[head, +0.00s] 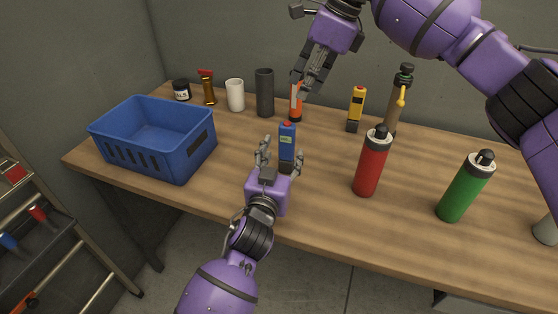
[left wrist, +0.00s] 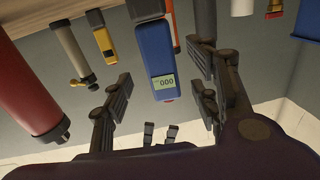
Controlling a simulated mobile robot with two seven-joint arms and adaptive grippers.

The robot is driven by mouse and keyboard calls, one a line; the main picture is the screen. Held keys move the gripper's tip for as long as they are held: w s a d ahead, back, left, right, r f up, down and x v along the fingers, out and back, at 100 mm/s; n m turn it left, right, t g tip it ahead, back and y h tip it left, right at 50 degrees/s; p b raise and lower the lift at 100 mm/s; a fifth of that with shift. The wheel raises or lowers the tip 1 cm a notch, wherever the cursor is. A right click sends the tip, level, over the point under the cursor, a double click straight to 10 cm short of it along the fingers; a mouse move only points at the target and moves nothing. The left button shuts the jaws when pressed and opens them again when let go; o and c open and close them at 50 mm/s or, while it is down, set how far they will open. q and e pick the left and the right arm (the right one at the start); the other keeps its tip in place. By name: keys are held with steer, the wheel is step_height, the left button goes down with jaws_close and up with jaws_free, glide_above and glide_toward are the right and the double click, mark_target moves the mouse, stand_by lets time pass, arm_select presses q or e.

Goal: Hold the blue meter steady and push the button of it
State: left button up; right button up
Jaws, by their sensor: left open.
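The blue meter (head: 287,155) stands upright on the wooden table, with a small display and a red button (head: 287,124) on its top end. In the left wrist view the blue meter (left wrist: 155,45) appears upside down, its display and red button (left wrist: 168,100) low in the picture. My left gripper (head: 281,155) is open, with its fingers on either side of the meter; a gap shows on both sides in the left wrist view. My right gripper (head: 307,88) hangs above and behind the meter, fingers pointing down, in front of an orange tool. Its finger opening is unclear.
A blue crate (head: 120,153) stands at the left. A red bottle (head: 371,165) and a green bottle (head: 464,190) stand to the right. An orange tool (head: 295,112), a yellow meter (head: 356,108) and dark and white cylinders stand behind. The table front near the meter is clear.

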mark_target(286, 145)
arm_select(q)
steer(key=shift+x, duration=2.8)
steer(key=shift+c, duration=0.5)
steer(key=c, duration=1.1)
steer(key=shift+c, duration=0.6)
arm_select(e)
jaws_close()
